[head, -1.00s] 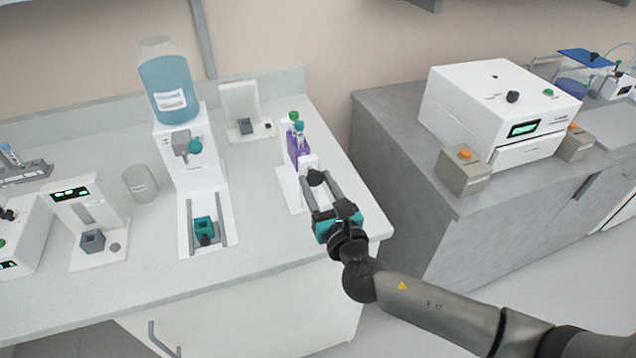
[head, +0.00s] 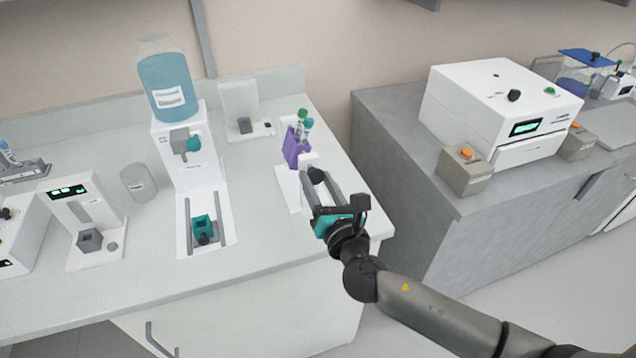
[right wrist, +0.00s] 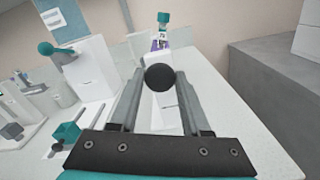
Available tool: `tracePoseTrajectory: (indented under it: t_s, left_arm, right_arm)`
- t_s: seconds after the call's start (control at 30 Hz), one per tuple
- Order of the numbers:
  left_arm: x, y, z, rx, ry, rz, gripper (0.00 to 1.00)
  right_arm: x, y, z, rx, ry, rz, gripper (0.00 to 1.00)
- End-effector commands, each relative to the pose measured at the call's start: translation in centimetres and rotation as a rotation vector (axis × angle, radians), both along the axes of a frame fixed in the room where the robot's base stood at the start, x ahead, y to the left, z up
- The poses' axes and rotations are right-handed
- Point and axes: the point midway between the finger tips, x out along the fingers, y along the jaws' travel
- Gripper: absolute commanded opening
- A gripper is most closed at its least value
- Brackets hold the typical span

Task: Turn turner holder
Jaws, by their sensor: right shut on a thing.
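The turner is a white stand (head: 293,188) near the right end of the bench, with a purple holder (head: 295,148) on its far side. The holder is tilted in the head view and carries tubes with green and teal caps (head: 305,118). A round black knob (head: 316,176) sits on the near side of the stand. My right gripper (head: 318,183) is shut on this knob; in the right wrist view the knob (right wrist: 160,78) lies between the two fingertips. The holder (right wrist: 158,44) is mostly hidden behind the stand there. My left gripper is not in view.
A water dispenser (head: 180,150) with a blue bottle stands left of the turner, with a teal holder (head: 203,229) on its rail. A small white device (head: 240,108) stands behind. A grey cabinet with a white machine (head: 500,110) is to the right, across a gap.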

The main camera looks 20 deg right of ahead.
Motion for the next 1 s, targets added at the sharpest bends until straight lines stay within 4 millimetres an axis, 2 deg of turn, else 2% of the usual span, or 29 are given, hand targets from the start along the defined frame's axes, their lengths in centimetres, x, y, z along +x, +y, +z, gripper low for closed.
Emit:
tracePoseTrajectory:
  t_s: [1.0]
  left_arm:
    - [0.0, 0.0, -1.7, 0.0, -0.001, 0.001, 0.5]
  right_arm:
    - [0.0, 0.1, -0.1, 0.513, 0.02, 0.0, 0.0]
